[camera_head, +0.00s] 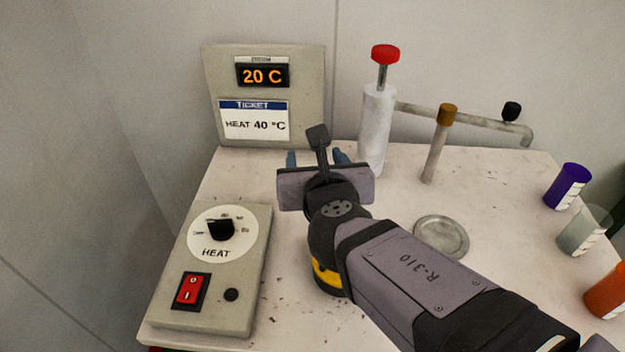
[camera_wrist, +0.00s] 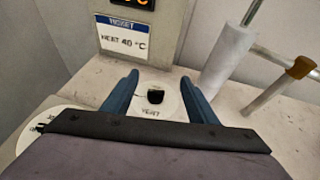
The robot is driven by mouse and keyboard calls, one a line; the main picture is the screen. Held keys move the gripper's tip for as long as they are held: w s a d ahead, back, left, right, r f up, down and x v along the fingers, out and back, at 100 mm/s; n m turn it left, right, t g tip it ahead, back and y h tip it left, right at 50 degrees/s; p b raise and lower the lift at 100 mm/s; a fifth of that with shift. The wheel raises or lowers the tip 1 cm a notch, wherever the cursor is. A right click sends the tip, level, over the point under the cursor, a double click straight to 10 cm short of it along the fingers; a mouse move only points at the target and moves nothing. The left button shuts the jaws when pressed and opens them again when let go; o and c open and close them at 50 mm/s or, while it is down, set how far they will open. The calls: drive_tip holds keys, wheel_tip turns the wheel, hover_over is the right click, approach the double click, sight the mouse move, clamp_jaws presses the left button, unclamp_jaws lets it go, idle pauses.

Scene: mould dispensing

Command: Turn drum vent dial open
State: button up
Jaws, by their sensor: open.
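My gripper (camera_head: 315,160) is open and empty, at the back of the bench in front of the display box. In the wrist view its two blue fingers (camera_wrist: 159,82) stand on either side of a white round dial (camera_wrist: 168,86) with a small black knob (camera_wrist: 155,97). The knob sits between the fingers, with a gap on both sides. In the head view my gripper hides this dial.
The HEAT box (camera_head: 253,270) with dial (camera_head: 220,230) and red switch (camera_head: 190,291) stands left. The display box (camera_head: 212,90) reads 20 C; its ticket (camera_head: 254,119) says HEAT 40 °C. A white cylinder (camera_head: 375,120), brown-topped post (camera_head: 436,150), metal dish (camera_head: 441,236) and coloured cups (camera_head: 567,187) stand right.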

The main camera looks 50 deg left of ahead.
wheel_tip(320, 180, down, 9)
drive_tip(key=b, duration=0.5)
drive_tip(key=shift+w+r+b, duration=0.1)
drive_tip(key=shift+w+b, duration=0.05)
drive_tip(key=shift+b, duration=0.25)
drive_tip(key=shift+r+x, duration=0.15)
drive_tip(key=shift+x, duration=1.6)
drive_tip(key=shift+r+x, duration=0.2)
drive_tip(key=shift+x, duration=1.55)
drive_tip(key=shift+a, duration=0.15)
drive_tip(key=c, duration=1.1)
